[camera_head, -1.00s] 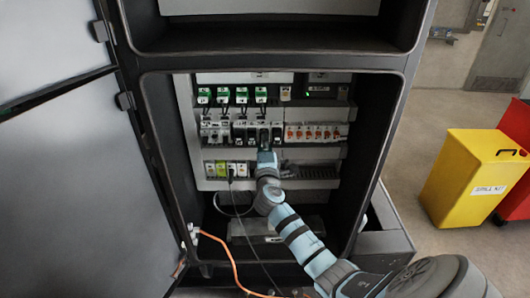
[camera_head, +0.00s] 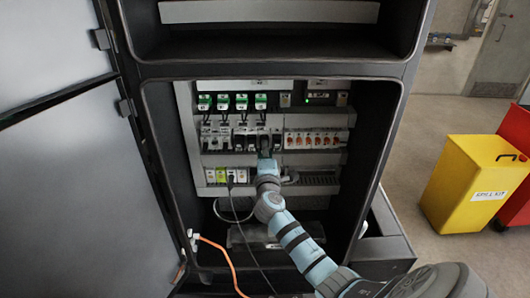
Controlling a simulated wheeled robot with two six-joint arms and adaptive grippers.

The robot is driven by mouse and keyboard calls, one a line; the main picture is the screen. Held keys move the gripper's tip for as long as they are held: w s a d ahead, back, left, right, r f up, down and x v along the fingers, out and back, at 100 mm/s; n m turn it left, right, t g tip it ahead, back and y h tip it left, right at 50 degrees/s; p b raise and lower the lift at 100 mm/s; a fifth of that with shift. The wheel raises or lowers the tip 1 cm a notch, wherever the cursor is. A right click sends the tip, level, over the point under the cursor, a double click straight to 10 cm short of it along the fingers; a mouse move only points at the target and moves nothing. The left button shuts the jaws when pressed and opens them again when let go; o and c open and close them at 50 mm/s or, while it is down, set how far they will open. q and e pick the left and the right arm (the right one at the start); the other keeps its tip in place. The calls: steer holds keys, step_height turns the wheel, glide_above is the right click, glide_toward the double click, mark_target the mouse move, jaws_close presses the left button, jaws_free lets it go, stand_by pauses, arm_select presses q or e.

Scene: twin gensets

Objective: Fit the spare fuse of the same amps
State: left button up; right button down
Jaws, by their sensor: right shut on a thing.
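The open cabinet holds rows of electrical modules. In the head view my right gripper (camera_head: 264,150) is at the middle row, in front of the dark-and-white modules (camera_head: 246,139) that look like fuse holders. It is shut on a small part there. The gripper hides that part, so I cannot tell whether it is a fuse or a holder. Small white and yellow-green blocks (camera_head: 221,174) sit in the lower row, left of my wrist. No amp marking is readable. My left gripper is not in view.
Green-topped modules (camera_head: 241,102) line the upper row, and orange-red switches (camera_head: 313,139) stand right of my gripper. An orange cable (camera_head: 231,262) and a dark cable hang below. The cabinet door (camera_head: 60,185) stands open at left. A yellow spill kit bin (camera_head: 470,185) stands at right.

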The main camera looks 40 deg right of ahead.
steer(key=shift+w+d+b, duration=0.4)
steer(key=shift+w, duration=0.15)
stand_by(1.6)
steer(key=c, duration=1.2)
jaws_free()
steer(key=shift+c, duration=0.2)
